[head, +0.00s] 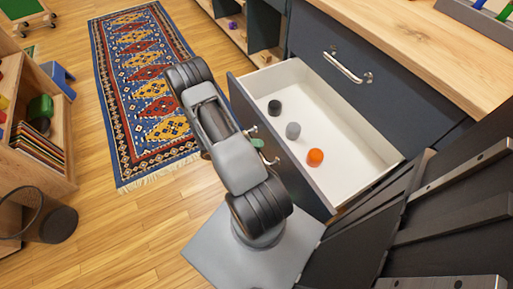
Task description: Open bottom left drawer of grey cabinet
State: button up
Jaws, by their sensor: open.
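The dark grey cabinet (410,85) stands at the upper right under a wooden top. One of its lower drawers (362,142) is pulled well out, showing a white interior. A black piece (274,107), a grey piece (293,131) and an orange piece (315,157) lie inside it. Metal handle ends (268,160) show at the drawer's outer face, beside a small green part I cannot identify. My arm rises in front of this face and covers part of it. My gripper cannot be made out; it appears hidden behind my arm.
A closed drawer with a metal bar handle (347,68) is above the open one. A patterned rug (145,75) lies on the wooden floor at left. A wooden shelf (50,160) and a dark bin (45,220) stand at the left edge. Floor between is clear.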

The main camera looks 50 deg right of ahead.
jog(key=p+v, duration=0.2)
jog(key=v, duration=1.1)
jog(key=shift+w+a+r, duration=0.2)
jog(key=shift+w+a, duration=0.05)
jog(key=shift+w, duration=0.05)
